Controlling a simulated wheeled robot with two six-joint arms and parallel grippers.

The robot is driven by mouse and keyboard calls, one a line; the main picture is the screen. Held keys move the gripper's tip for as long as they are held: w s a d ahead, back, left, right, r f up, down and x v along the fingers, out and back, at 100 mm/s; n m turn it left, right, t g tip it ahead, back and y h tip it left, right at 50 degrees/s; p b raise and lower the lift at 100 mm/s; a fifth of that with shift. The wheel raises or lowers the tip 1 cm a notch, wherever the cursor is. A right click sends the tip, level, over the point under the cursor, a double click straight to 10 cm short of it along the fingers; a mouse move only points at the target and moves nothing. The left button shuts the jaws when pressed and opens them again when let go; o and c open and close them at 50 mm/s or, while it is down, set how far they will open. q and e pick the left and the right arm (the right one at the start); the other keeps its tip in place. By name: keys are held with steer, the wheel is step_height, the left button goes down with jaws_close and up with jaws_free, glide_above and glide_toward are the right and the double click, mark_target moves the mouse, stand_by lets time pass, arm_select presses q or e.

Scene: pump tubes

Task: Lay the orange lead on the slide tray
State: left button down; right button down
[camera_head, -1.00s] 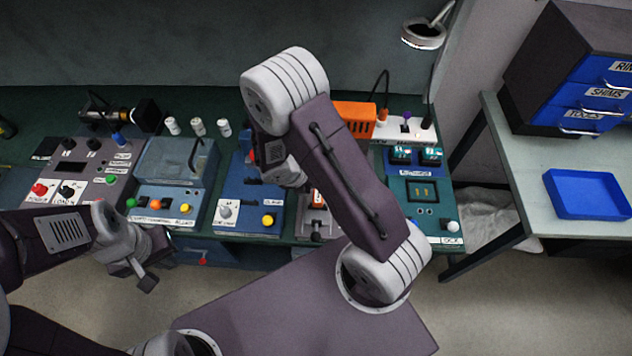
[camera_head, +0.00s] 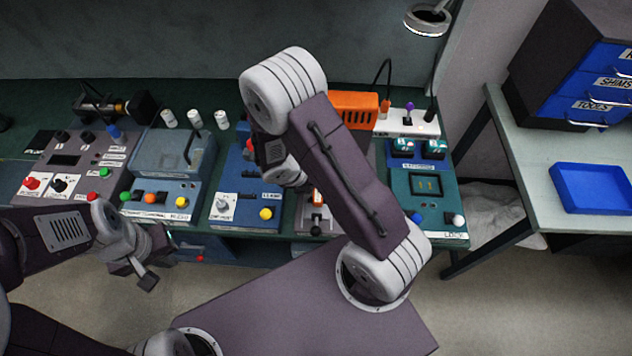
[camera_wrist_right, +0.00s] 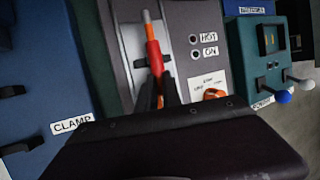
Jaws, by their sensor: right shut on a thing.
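In the head view an orange plug (camera_head: 384,108) with a looped black cable stands in a white socket strip at the back of the bench; it looks like the orange lead. My right gripper (camera_wrist_right: 163,92) is shut on a red and orange stick-like part (camera_wrist_right: 154,58) with a grey tip, over a grey panel. I cannot tell whether this part belongs to the lead. In the head view my right arm hides that gripper. A blue tray (camera_head: 565,204) lies on the side table; I cannot tell whether it is the slide tray. My left gripper (camera_head: 134,273) looks open and empty, in front of the bench.
An orange vented box (camera_head: 354,109) stands left of the socket strip (camera_head: 412,122). Several control boxes with knobs crowd the bench. A teal box (camera_head: 426,188) is right of my right arm. A drawer cabinet (camera_head: 580,75) stands behind the tray.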

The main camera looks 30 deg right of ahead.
steer(key=c, duration=1.4)
jaws_free()
steer(key=shift+c, duration=0.2)
steer(key=p+v, duration=0.2)
steer(key=v, duration=0.7)
steer(key=shift+p, duration=0.3)
